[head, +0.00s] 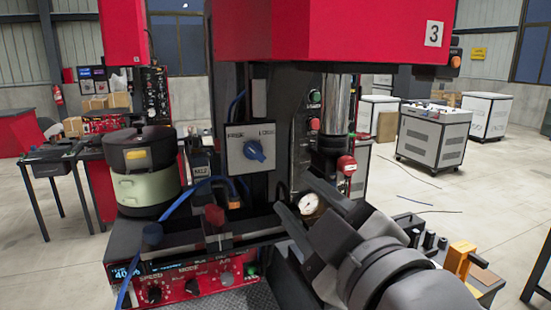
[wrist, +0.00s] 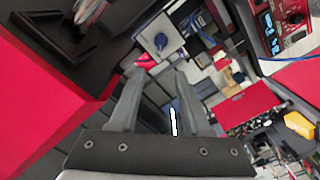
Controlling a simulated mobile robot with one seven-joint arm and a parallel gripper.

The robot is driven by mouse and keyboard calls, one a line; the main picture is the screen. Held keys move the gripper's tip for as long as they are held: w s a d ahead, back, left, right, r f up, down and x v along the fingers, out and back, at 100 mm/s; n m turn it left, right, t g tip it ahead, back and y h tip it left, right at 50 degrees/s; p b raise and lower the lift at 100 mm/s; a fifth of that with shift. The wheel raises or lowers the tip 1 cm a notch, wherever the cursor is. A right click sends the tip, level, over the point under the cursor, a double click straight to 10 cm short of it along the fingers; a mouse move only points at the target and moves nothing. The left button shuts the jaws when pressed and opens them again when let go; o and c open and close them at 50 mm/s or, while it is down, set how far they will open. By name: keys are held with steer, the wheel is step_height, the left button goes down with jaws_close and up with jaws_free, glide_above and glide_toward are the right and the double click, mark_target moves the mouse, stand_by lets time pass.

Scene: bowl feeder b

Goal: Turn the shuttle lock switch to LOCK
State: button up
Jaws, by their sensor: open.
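The shuttle lock switch is a blue rotary knob (head: 254,151) on a pale grey plate (head: 235,163) on the machine's dark column. Two small labels stand above the knob, one at each side; they are too small to read surely. I cannot tell which label the knob points to. My gripper (head: 296,200) is open and empty, below and to the right of the plate, apart from it. In the wrist view the blue knob (wrist: 160,41) and its plate show beyond the open fingertips (wrist: 157,71).
A round gauge (head: 309,203) sits close by my gripper. A bowl feeder (head: 140,188) stands left. A red control box (head: 190,285) with knobs is below, and blue hoses (head: 180,200) run in front.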

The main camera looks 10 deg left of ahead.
steer(key=p, duration=0.5)
glide_toward(255, 152)
steer(key=shift+p+x, duration=0.35)
steer(key=shift+x, duration=3.9)
jaws_close()
